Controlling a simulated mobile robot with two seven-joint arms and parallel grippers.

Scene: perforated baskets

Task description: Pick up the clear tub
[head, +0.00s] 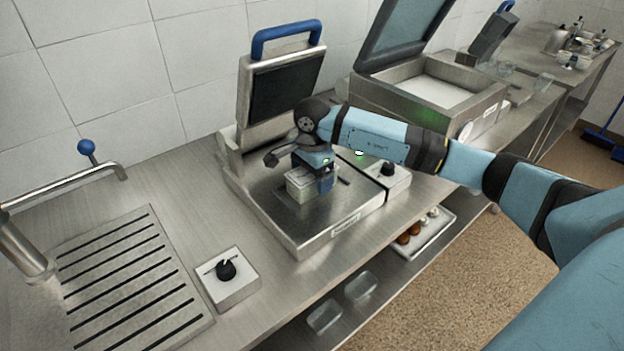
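A small clear tub (299,190) with pale contents or walls is at the open press with the blue handle, over its lower metal plate (275,208). I cannot tell whether it rests on the plate or hangs just above it. My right gripper (325,182) points down at the tub's right side, its blue finger overlapping the tub's edge. The far finger is hidden, so I cannot see whether it is closed on the tub wall. Other clear tubs (325,316) stand on the shelf below the counter. My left gripper is out of view.
The press's raised lid (284,85) stands behind the tub. A control box with a black knob (228,277) and a slotted drain (130,275) are at the left, near a tap (65,186). A second open machine (430,85) stands at the back right.

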